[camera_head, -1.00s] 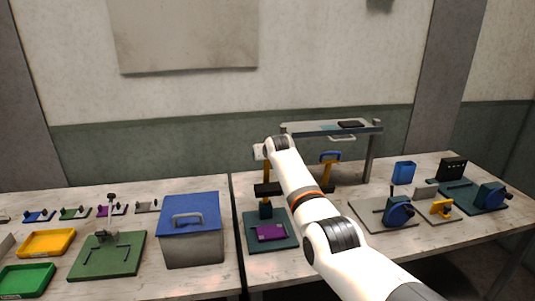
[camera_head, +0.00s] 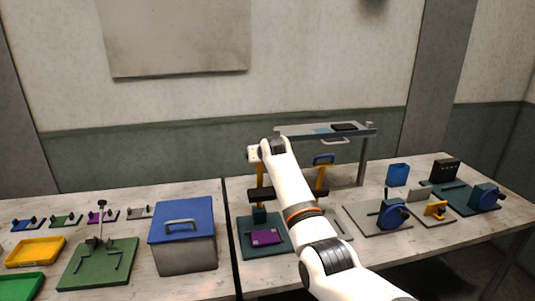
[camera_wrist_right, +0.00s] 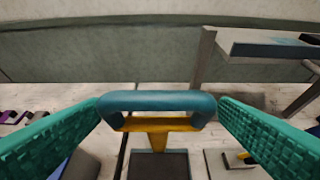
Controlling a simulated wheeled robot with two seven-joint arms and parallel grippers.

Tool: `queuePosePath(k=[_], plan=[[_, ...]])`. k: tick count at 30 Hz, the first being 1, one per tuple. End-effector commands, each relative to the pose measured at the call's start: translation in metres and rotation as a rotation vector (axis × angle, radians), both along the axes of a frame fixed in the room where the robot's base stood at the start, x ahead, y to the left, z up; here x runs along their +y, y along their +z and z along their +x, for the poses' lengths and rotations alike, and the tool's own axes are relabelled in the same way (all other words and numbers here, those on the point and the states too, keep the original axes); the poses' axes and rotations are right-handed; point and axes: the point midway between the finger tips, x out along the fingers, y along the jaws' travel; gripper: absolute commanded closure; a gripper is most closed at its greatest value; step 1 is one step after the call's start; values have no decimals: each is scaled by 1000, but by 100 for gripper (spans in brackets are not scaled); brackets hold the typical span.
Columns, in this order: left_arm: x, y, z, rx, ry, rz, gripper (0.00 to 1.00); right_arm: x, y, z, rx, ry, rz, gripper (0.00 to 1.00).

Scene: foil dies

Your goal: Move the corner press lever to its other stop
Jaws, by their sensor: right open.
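A press (camera_head: 258,247) with a teal base stands right of the table gap, a purple piece (camera_head: 265,237) on its base. Its yellow stem (camera_head: 260,174) rises to a top hidden by my right wrist. In the right wrist view, a blue handle (camera_wrist_right: 157,102) on a yellow lever stem (camera_wrist_right: 158,140) lies between the green pads of my right gripper (camera_wrist_right: 160,110). My right arm hides the gripper in the head view. My left gripper is out of view.
A second yellow stem with a blue handle (camera_head: 324,159) stands to the right, partly behind my arm. A raised shelf (camera_head: 325,130) is behind it. A grey box with a blue lid (camera_head: 187,255) stands left of the press. Crank devices (camera_head: 393,214) stand at right.

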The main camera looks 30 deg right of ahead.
Motion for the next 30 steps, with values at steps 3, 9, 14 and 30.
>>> queuePosePath(k=[3,9,14,30], plan=[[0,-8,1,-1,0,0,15,3,7,-14,-5,0,-1,17],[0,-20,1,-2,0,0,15,9,21,-40,-5,0,-2,17],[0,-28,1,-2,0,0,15,14,33,-61,-4,-1,-3,17],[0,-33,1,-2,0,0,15,18,47,-79,-2,-1,-3,17]])
